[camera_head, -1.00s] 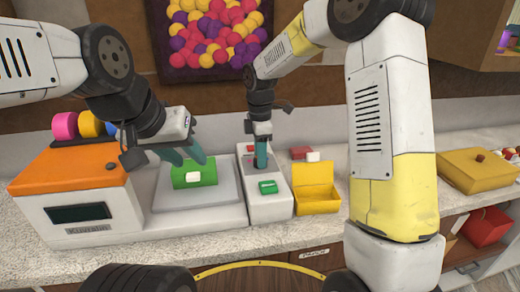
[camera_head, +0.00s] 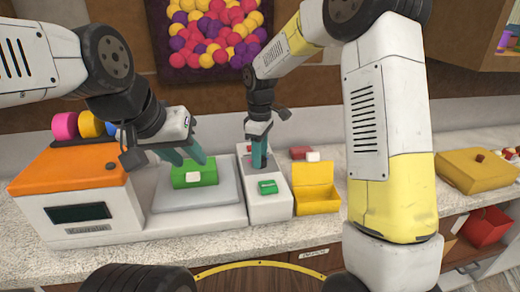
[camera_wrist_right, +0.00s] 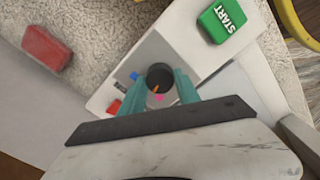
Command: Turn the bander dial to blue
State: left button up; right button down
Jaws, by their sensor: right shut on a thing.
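The bander dial is a dark round knob (camera_wrist_right: 160,76) with an orange pointer mark, on the bander (camera_head: 268,207), a light box with a green START button (camera_head: 267,187). In the right wrist view, coloured marks lie around the dial: blue (camera_wrist_right: 135,76), red (camera_wrist_right: 114,107) and pink (camera_wrist_right: 158,98). The orange mark lies towards the pink side, not at blue. My right gripper (camera_head: 259,165) points down, shut on the dial, with one teal finger on each side. My left gripper (camera_head: 190,162) has its fingers apart just above a green box (camera_head: 206,173) with a white label.
An orange-topped machine (camera_head: 70,165) stands left of the grey platform (camera_head: 225,195) under the green box. An open yellow box (camera_head: 316,200) stands close right of the bander. A red block (camera_head: 300,153) lies behind it. A larger yellow box (camera_head: 480,172) is far right.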

jog(key=m, duration=0.5)
jog(key=shift+m, duration=0.3)
jog(key=m, duration=0.5)
jog(key=shift+m, duration=0.6)
jog(key=c, duration=0.9)
grip_release()
notch_tip(320, 180, up, 7)
jog(key=shift+f, duration=0.2)
jog(key=shift+r, duration=0.6)
